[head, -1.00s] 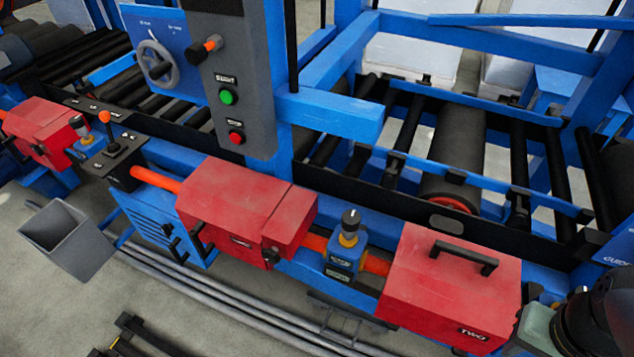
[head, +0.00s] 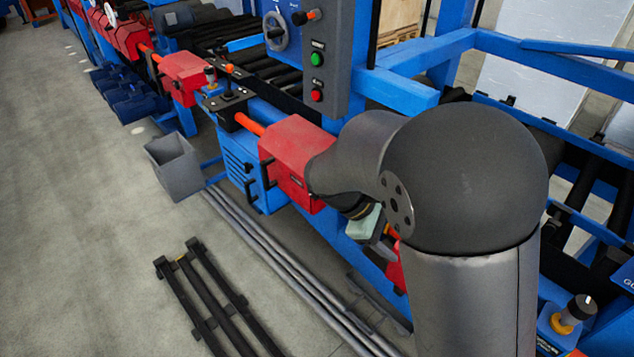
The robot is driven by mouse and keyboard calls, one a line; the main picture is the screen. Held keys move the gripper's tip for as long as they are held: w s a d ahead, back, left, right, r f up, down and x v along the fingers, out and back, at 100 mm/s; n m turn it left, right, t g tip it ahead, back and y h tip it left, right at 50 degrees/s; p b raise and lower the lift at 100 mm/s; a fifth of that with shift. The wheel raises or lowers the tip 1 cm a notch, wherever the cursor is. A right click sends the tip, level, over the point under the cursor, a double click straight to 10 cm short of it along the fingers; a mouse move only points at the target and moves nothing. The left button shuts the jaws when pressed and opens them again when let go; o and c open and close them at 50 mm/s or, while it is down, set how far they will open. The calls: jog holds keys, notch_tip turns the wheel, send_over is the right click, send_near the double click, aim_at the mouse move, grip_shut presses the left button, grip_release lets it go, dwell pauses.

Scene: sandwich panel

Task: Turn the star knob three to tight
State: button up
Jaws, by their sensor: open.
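I cannot pick out a star knob marked three in the head view. A black-topped knob on a yellow collar (head: 575,309) stands on a small blue box at the lower right; I cannot tell its number. A similar small knob (head: 210,75) shows farther back at the left. My gripper (head: 385,246) is partly visible below my arm's wrist, in front of the red housings. It is open, with nothing seen between its fingers. My arm hides much of the machine's front behind it.
A red housing (head: 290,152) is left of my arm. A grey panel with a green button (head: 317,59) stands behind it. A grey bin (head: 175,167), long pipes (head: 270,255) and a black frame (head: 205,295) are on the floor. Open floor lies at the left.

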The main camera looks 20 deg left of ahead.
jog(key=w+a+f+n+t+h, duration=0.1)
jog(key=w+a+f+n+t, duration=0.15)
jog(key=a, duration=0.45)
jog(key=w+a+f+n+t+h, duration=0.1)
jog(key=a+f+n+t+h, duration=0.1)
jog(key=a+n+t, duration=0.3)
jog(key=n+t+y+b, duration=0.2)
jog(key=n+t, duration=0.4)
jog(key=n, duration=0.1)
send_near(312, 194)
jog(key=shift+t, duration=0.25)
jog(key=p+x, duration=0.3)
jog(key=x, duration=0.6)
jog(key=shift+w+d+f, duration=0.1)
jog(key=shift+d+f, duration=0.05)
jog(key=c, duration=1)
